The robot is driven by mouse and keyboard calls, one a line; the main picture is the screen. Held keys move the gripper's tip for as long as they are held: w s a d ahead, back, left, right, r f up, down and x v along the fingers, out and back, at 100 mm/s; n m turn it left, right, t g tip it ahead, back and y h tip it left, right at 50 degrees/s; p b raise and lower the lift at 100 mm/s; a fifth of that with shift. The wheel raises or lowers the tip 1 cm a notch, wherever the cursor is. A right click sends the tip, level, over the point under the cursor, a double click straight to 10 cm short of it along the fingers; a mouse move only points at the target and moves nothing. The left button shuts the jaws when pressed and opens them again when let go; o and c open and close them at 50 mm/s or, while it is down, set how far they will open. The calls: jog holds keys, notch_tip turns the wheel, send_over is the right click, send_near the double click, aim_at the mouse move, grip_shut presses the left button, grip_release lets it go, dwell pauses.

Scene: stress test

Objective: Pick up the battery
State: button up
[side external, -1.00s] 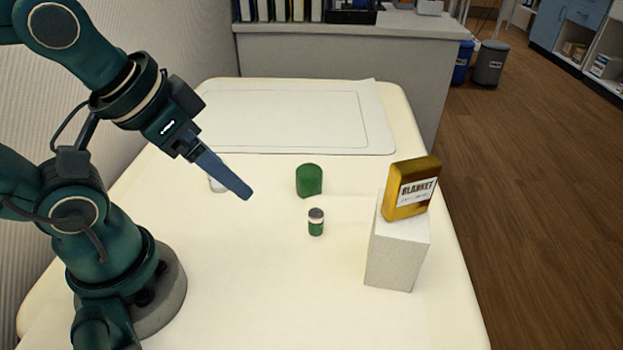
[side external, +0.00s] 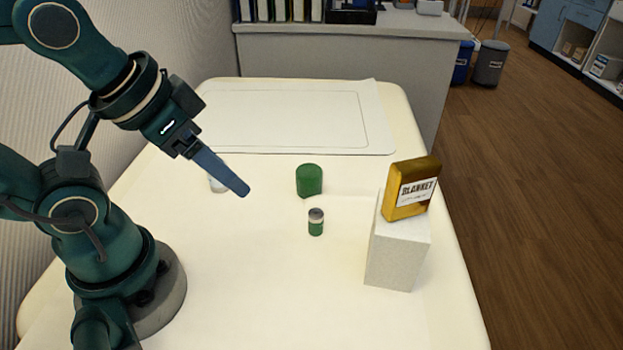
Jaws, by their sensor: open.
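A small upright cylinder, green below with a grey top, looks like the battery (side external: 316,223). It stands on the cream table, right of and nearer than my gripper. My gripper (side external: 243,191) is up in the air over the left-middle of the table, pointing down and to the right. It is open and holds nothing. It is seen edge-on, so one finger largely hides the other. It is apart from the battery.
A green rounded block (side external: 309,181) stands just behind the battery. To the right, a gold packet labelled BLANKET (side external: 412,190) sits on a white block (side external: 397,250). A whitish object (side external: 217,184) is partly hidden behind my gripper. A white mat (side external: 290,120) lies at the back.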

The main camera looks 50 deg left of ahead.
notch_tip(320, 180, up, 5)
jog(key=m+t+y, duration=0.1)
jog(key=m+y, duration=1.1)
jog(key=m, duration=1.2)
send_over(317, 219)
jog(key=f, duration=1.8)
jog(key=shift+d, duration=0.2)
jog(key=shift+a+f, duration=0.15)
jog(key=shift+f, duration=0.35)
jog(key=shift+x, duration=2.4)
grip_shut()
